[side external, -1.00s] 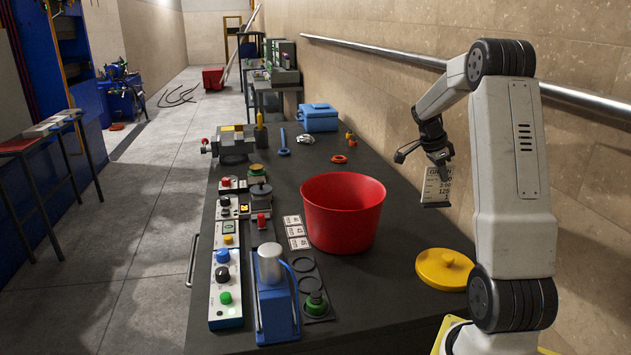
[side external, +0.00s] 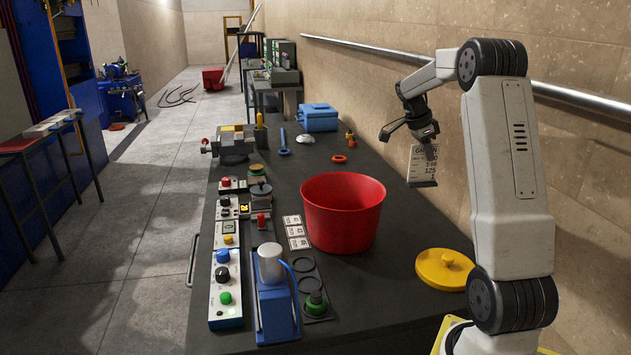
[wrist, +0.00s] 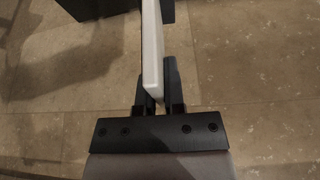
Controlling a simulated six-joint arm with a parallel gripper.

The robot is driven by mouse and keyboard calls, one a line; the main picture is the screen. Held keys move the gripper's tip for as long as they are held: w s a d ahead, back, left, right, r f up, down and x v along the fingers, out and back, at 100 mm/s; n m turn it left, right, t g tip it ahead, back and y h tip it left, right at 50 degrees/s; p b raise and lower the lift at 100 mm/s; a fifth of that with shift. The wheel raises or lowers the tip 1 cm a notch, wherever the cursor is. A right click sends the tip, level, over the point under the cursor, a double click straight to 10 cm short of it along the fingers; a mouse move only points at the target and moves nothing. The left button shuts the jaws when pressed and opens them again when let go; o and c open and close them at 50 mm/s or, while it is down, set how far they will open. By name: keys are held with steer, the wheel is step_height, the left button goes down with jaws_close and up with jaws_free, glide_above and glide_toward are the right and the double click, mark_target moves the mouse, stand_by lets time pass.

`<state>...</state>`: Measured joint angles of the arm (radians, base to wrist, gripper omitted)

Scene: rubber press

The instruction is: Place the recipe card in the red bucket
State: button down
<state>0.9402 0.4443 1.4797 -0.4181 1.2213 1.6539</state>
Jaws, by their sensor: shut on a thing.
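The recipe card (side external: 422,163) is a pale card with dark print and a dark base strip. It hangs upright in the air to the right of the red bucket and higher than its rim. My gripper (side external: 427,146) is shut on its upper part. In the wrist view the card (wrist: 152,45) shows edge-on as a pale strip between the fingers of my gripper (wrist: 158,95). The red bucket (side external: 343,222) stands on the dark bench with its mouth up. Its inside floor is hidden from the side camera.
A yellow lid (side external: 444,270) lies on the bench right of the bucket. Small printed cards (side external: 296,232) lie left of it, beside a blue press (side external: 275,300) and a button panel (side external: 226,275). A blue box (side external: 318,118) stands at the back. A metal rail (side external: 430,70) runs along the wall.

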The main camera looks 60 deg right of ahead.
steer(key=w+a+n, duration=0.1)
steer(key=w+a, duration=0.3)
steer(key=w, duration=0.5)
steer(key=w+a, duration=0.3)
steer(key=w, duration=0.5)
steer(key=shift+f, duration=8.65)
steer(key=shift+f, duration=0.1)
steer(key=c, duration=0.7)
jaws_free()
steer(key=v, duration=1.2)
steer(key=shift+s+a, duration=0.15)
